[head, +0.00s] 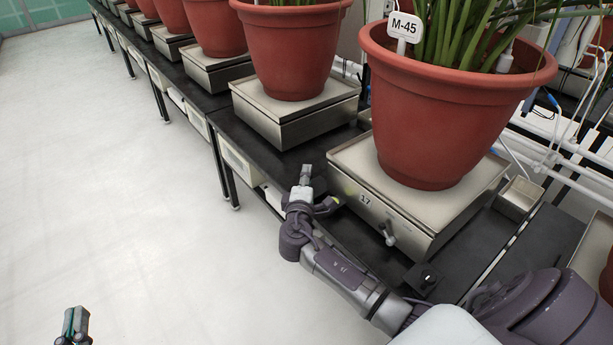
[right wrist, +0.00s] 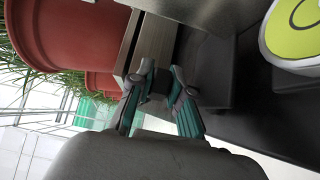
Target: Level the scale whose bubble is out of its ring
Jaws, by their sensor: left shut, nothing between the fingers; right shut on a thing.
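Scale 17 (head: 400,222) is a metal box with a pale top plate on the dark bench, and it bears the large red pot tagged M-45 (head: 440,115). A yellow-green round patch with a ring (right wrist: 297,32), which looks like a bubble level, is cut off at the upper right of the right wrist view. Its bubble cannot be made out. My right gripper (head: 318,189) is at the scale's near left corner. In the right wrist view its fingers (right wrist: 160,88) are shut on a small dark part, mostly hidden. My left gripper (head: 75,325) is shut and empty, low over the floor.
A row of red pots on similar scales runs to the far left; the nearest neighbouring scale (head: 290,117) stands close behind. A small metal lever (head: 389,234) sticks out of scale 17's front. A black box (head: 424,279) lies near it. The pale floor (head: 120,190) is clear.

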